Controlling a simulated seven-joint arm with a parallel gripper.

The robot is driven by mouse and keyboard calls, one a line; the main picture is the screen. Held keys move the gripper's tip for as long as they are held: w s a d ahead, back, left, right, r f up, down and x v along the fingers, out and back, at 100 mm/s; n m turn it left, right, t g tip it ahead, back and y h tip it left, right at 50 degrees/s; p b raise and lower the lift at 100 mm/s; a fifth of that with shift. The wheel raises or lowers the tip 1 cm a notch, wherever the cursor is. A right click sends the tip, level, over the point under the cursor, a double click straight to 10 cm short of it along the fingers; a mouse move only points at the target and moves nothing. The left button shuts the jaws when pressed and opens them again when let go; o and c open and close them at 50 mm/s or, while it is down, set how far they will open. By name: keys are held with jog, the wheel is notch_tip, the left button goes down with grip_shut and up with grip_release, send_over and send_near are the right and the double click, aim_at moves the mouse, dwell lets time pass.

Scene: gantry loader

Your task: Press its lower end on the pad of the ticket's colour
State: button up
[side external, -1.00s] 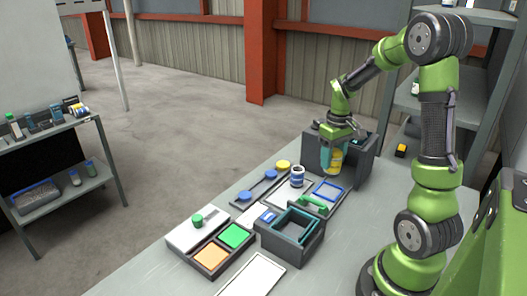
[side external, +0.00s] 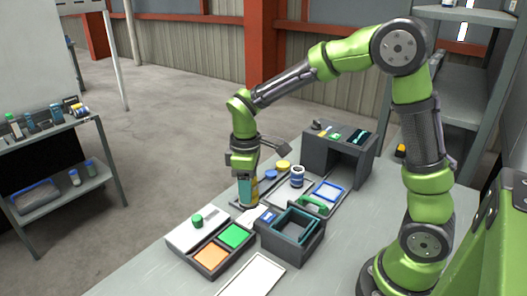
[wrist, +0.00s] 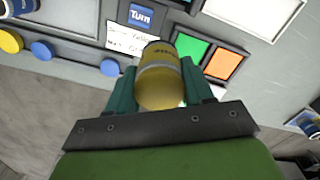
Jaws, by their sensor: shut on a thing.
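My gripper (side external: 246,203) is shut on a yellow cylinder with a dark end, seen between the teal fingers in the wrist view (wrist: 158,82). It hangs above the bench, just behind the pad tray. The tray holds a green pad (side external: 235,236) and an orange pad (side external: 211,256); both also show in the wrist view, green (wrist: 191,48) and orange (wrist: 223,63). A white ticket (wrist: 124,38) with handwriting lies beside a blue "Turn" label (wrist: 141,16); its writing is too small to read surely. The cylinder's lower end is apart from both pads.
A white plate with a green knob (side external: 197,221) adjoins the pads. A dark open-topped bin (side external: 291,250) stands to the right, with a blue-and-white can (side external: 297,176) behind. A dark box (side external: 340,147) stands at the back. A white-topped panel (side external: 250,275) lies in front.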

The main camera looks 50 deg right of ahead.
jog(key=a+n, duration=0.2)
jog(key=a, duration=0.4)
jog(key=shift+w+d+f, duration=0.1)
jog(key=shift+w+f, duration=0.05)
jog(key=shift+f, duration=1.65)
jog(key=shift+w+f, duration=0.1)
jog(key=shift+f, duration=1.8)
notch_tip(320, 180, up, 6)
jog(key=shift+r, duration=0.2)
